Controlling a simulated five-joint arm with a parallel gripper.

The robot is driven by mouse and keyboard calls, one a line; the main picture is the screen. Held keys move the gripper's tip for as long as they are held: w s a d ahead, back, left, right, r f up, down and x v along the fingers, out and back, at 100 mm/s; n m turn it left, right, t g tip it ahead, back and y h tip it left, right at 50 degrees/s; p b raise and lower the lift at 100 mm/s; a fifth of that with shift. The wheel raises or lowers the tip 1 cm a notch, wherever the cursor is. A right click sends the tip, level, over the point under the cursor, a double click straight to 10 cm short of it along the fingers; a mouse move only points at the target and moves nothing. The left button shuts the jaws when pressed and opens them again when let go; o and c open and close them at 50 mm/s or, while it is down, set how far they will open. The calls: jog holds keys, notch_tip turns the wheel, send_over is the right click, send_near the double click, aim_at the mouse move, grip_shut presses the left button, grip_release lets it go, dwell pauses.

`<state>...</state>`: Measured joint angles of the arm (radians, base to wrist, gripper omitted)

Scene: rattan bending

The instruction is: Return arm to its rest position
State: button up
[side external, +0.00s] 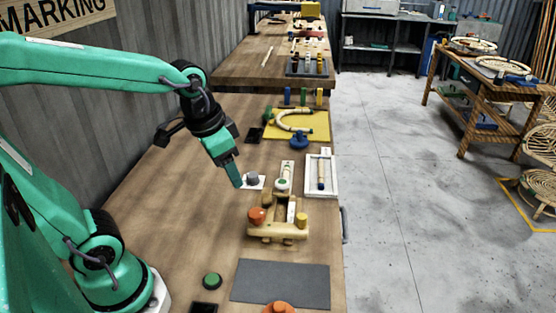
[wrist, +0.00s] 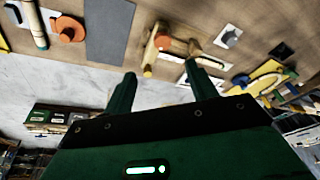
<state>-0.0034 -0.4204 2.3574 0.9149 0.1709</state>
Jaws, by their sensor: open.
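My arm is green with a black wrist, and it reaches in from the left in the side external view. My gripper (side external: 237,182) hangs tilted above the wooden bench (side external: 160,215), close to a grey knob on a white plate (side external: 253,180). I cannot tell its exact height above the bench. In the wrist view the two green fingers of my gripper (wrist: 160,88) stand wide apart with nothing between them. Beyond the fingers lies a wooden fixture (wrist: 158,45) with an orange knob. The same wooden fixture (side external: 278,232) shows in the side external view.
A white-framed tray (side external: 320,176) stands right of the gripper. Behind it a curved pale rod lies on a yellow board (side external: 315,130) beside a blue knob (side external: 299,141). A grey mat (side external: 281,283) and green button (side external: 212,281) are at the front. The bench's left part is clear.

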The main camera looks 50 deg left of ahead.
jog(key=shift+s+r+n+t, duration=0.35)
jog(key=shift+s+r, duration=0.05)
jog(key=shift+s, duration=0.4)
jog(key=shift+s+r+n+t, duration=0.3)
jog(key=shift+s+r+t, duration=0.1)
jog(key=shift+s, duration=0.45)
jog(key=shift+s+r+n+t, duration=0.35)
jog(key=shift+s+r, duration=0.05)
jog(key=shift+s, duration=0.4)
jog(key=shift+w, duration=0.15)
